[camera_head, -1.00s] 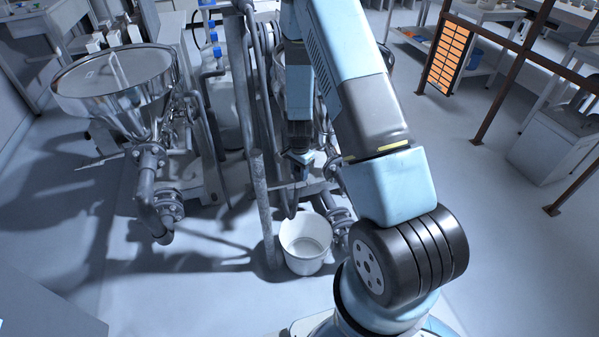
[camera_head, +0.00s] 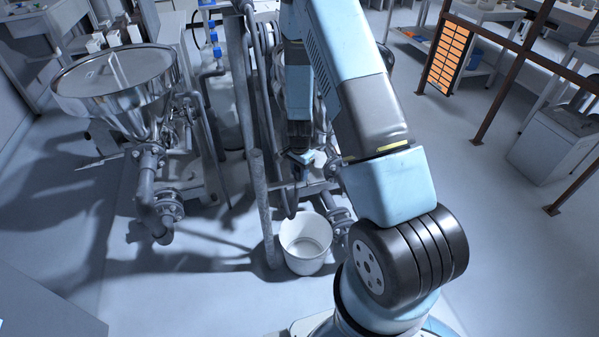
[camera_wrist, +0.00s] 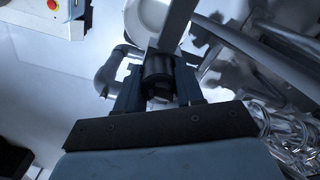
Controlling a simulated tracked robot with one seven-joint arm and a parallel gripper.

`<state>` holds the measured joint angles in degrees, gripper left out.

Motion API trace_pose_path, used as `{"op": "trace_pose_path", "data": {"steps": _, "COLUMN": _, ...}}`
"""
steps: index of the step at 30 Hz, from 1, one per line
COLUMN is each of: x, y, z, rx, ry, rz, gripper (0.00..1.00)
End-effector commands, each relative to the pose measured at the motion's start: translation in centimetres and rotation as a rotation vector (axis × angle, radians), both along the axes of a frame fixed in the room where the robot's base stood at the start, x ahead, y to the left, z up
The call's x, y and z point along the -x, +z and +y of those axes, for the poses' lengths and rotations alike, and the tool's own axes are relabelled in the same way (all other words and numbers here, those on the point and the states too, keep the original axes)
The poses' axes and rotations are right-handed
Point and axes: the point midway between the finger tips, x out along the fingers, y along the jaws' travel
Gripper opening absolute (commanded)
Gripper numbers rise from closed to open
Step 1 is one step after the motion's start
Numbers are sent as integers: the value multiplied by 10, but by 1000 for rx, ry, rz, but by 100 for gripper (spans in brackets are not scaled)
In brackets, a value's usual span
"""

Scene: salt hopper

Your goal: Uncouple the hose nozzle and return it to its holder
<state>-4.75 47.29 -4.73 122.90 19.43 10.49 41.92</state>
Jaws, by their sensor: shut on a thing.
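My gripper (camera_wrist: 158,88) is shut on a dark, ribbed cylindrical piece, the hose nozzle (camera_wrist: 158,72), held between its two fingers in the wrist view. In the head view my gripper (camera_head: 303,158) hangs beneath my forearm, among the pipes and above and behind the white bucket. The nozzle is too small and dark there to make out clearly. I cannot tell from these frames whether it touches a coupling. The nozzle's holder cannot be picked out.
A white bucket (camera_head: 306,246) stands on the floor in front of the pipework. An upright grey post (camera_head: 262,205) stands close to its left. A steel hopper (camera_head: 115,85) is at the left. Open floor (camera_head: 430,180) lies to the right.

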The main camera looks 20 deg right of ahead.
Motion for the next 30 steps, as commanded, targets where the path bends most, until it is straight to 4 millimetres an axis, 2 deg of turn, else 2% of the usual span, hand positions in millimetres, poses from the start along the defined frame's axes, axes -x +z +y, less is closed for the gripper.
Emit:
{"op": "trace_pose_path", "data": {"steps": 2, "x": -1, "y": 0, "z": 0, "rx": 0, "ry": 0, "rz": -1, "gripper": 0}}
{"op": "trace_pose_path", "data": {"steps": 3, "x": -1, "y": 0, "z": 0, "rx": 0, "ry": 0, "rz": -1, "gripper": 40}}
{"op": "trace_pose_path", "data": {"steps": 9, "x": 0, "y": 0, "z": 0, "rx": -1, "ry": 0, "rz": -1, "gripper": 59}}
{"op": "trace_pose_path", "data": {"steps": 12, "x": 0, "y": 0, "z": 0, "rx": 0, "ry": 0, "rz": 0, "gripper": 67}}
{"op": "trace_pose_path", "data": {"steps": 17, "x": 0, "y": 0, "z": 0, "rx": 0, "ry": 0, "rz": 0, "gripper": 68}}
{"op": "trace_pose_path", "data": {"steps": 25, "x": 0, "y": 0, "z": 0, "rx": 0, "ry": 0, "rz": 0, "gripper": 92}}
{"op": "trace_pose_path", "data": {"steps": 30, "x": 0, "y": 0, "z": 0, "rx": 0, "ry": 0, "rz": 0, "gripper": 92}}
